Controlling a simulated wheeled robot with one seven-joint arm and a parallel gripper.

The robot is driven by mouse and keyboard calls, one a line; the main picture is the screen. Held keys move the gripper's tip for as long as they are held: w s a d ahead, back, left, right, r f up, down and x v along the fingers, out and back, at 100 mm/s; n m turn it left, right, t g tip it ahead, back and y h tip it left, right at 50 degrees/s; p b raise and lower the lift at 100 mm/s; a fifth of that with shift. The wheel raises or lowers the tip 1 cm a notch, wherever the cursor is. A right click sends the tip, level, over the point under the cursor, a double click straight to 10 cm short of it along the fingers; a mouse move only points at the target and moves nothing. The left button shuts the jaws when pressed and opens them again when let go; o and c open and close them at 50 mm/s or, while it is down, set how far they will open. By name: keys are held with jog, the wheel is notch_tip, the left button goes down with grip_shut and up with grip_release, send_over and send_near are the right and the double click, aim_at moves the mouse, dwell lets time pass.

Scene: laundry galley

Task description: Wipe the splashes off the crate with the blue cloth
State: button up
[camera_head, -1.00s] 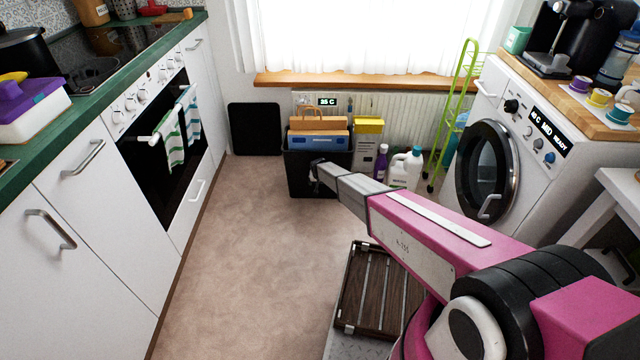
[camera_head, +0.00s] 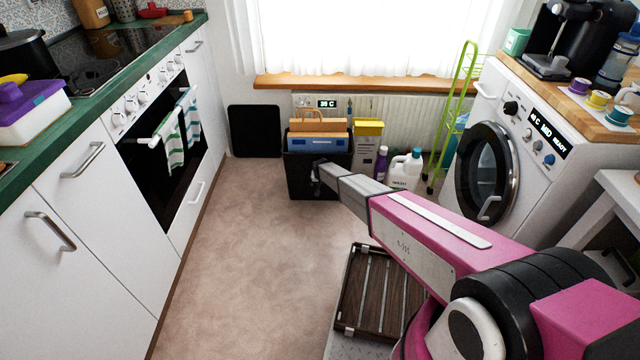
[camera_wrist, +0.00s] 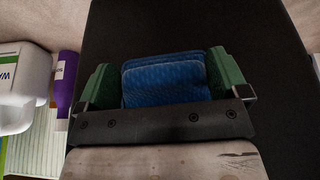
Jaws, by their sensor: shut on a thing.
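The crate (camera_head: 302,178) is a black open-topped box on the floor below the window, with folders standing in it. My gripper (camera_head: 317,172) is at its front side. In the wrist view my gripper (camera_wrist: 164,76) has green fingers shut on the folded blue cloth (camera_wrist: 165,82). A dark flat surface, apparently the crate's wall (camera_wrist: 262,75), lies behind the cloth. I cannot tell whether the cloth touches it. I can make out no clear splashes on the visible dark surface. My gripper and arm hide part of the crate's front.
Bottles (camera_head: 405,170) and a yellow-topped box (camera_head: 368,140) stand right of the crate, before the radiator (camera_head: 430,120). A washing machine (camera_head: 540,145) is farther right. A slatted wooden rack (camera_head: 380,290) lies below my arm.

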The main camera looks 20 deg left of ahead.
jog(key=shift+w+d, duration=0.15)
jog(key=shift+d, duration=0.55)
jog(key=shift+w+d, duration=0.15)
jog(key=shift+d, duration=0.5)
jog(key=shift+w, duration=0.1)
jog(key=shift+s+a, duration=0.15)
jog(key=shift+a, duration=0.8)
jog(key=shift+s+a, duration=0.1)
jog(key=shift+a, duration=0.8)
jog(key=shift+s, duration=0.1)
jog(key=shift+s+d, duration=0.25)
jog(key=shift+s, duration=0.7)
jog(key=shift+s+d, duration=0.2)
jog(key=shift+s, duration=0.75)
jog(key=shift+s+d, duration=0.25)
jog(key=shift+s, duration=0.7)
jog(key=s, duration=0.3)
jog(key=shift+d, duration=0.4)
